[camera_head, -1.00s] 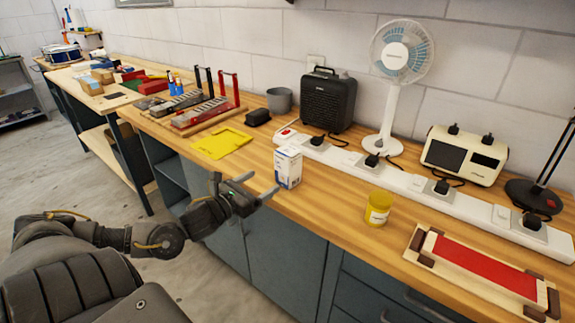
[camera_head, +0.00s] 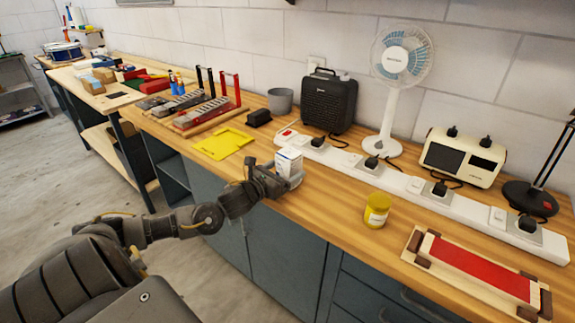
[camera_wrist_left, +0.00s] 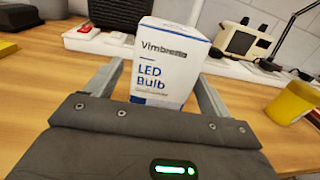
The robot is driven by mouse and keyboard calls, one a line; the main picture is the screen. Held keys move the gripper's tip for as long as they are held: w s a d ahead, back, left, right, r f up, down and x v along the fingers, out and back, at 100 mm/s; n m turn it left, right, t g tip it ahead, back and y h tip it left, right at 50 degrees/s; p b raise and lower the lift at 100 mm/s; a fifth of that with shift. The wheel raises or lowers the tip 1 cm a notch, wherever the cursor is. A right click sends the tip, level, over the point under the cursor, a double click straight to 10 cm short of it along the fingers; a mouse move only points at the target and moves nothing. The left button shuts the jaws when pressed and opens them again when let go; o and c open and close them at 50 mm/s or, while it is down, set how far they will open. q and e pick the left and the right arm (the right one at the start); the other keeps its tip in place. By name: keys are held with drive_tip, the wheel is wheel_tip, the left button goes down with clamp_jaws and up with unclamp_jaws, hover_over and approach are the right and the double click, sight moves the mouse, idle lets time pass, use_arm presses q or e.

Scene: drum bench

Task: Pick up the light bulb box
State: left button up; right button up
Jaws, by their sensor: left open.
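The light bulb box (camera_head: 289,162) is a small white carton with blue marks, standing upright near the front edge of the wooden bench. In the left wrist view the box (camera_wrist_left: 167,62) reads "LED Bulb". My left gripper (camera_head: 287,179) is open at the box, with one finger on each side of it. In the left wrist view the gripper (camera_wrist_left: 155,88) shows a gap between the box and the left finger; the right finger is very close to the box. The lower part of the box is hidden behind the gripper body. My right gripper is not in view.
A yellow jar (camera_head: 377,210) stands right of the box. A long white power strip (camera_head: 405,186) runs behind it. A yellow mat (camera_head: 222,143) lies to the left. A black heater (camera_head: 329,101) and a fan (camera_head: 391,95) stand farther back.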

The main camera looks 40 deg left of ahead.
use_arm(q)
drive_tip(key=shift+w, duration=0.8)
drive_tip(key=c, duration=1)
drive_tip(key=shift+c, duration=0.3)
